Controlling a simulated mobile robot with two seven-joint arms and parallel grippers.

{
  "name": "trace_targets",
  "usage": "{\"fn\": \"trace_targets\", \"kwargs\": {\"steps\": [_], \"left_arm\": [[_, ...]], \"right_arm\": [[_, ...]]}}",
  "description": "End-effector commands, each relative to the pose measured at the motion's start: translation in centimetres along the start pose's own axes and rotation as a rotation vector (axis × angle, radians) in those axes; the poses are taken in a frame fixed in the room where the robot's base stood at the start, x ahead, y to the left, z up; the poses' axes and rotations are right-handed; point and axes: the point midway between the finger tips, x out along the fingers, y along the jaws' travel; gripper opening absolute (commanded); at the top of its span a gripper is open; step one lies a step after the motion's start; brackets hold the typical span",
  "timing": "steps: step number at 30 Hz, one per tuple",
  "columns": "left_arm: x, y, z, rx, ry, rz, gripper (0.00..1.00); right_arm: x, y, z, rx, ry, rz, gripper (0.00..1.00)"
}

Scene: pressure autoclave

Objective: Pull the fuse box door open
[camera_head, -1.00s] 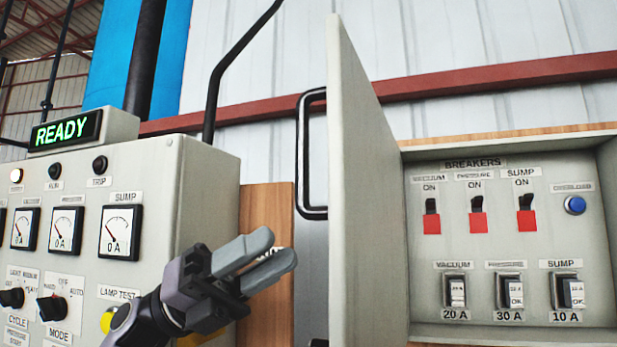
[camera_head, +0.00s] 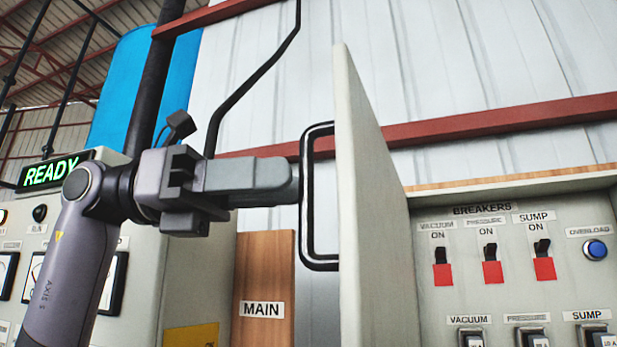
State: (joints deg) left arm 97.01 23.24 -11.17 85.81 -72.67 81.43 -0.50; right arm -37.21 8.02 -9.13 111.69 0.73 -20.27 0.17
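The fuse box door (camera_head: 372,210) is a pale grey panel standing swung out from the left side of the fuse box (camera_head: 418,258), so the inside of the box shows. A black bar handle (camera_head: 308,235) is on the door's left, outer face. My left gripper (camera_head: 290,183) points right, with its fingertips at the upper part of the handle's vertical bar. Its fingers overlap in this view, so I cannot tell how far apart they are or whether they touch the bar. My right gripper is not in view.
Inside the box are breaker switches (camera_head: 490,262) with red bases and a blue overload button (camera_head: 595,249). A control cabinet with a green READY display (camera_head: 52,174) stands left, partly behind my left arm. A wooden board with a MAIN label (camera_head: 262,310) stands between cabinet and door.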

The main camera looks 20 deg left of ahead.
Motion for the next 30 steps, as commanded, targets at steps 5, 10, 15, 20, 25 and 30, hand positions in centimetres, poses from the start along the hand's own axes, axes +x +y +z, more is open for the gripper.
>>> {"fn": "trace_targets", "kwargs": {"steps": [5, 10, 15, 20, 25, 30], "left_arm": [[2.7, 0.0, 0.1, -0.002, 0.0, -0.003, 0.36], [3.8, 0.0, 0.0, 0.0, -0.002, -0.002, 0.36], [3.9, 0.0, 0.0, -0.001, -0.002, -0.001, 0.36], [3.9, 0.0, 0.0, -0.001, -0.002, -0.001, 0.13], [3.9, 0.0, 0.0, -0.001, -0.002, -0.002, 0.0], [3.9, 0.0, 0.0, -0.001, -0.002, -0.001, 0.0]], "right_arm": [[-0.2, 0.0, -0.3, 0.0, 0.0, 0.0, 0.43], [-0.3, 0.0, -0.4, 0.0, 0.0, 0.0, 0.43], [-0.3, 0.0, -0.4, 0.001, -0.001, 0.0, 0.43], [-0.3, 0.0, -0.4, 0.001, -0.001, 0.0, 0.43], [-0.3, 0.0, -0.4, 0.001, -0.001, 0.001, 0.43], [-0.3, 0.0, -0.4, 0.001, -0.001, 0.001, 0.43]]}}
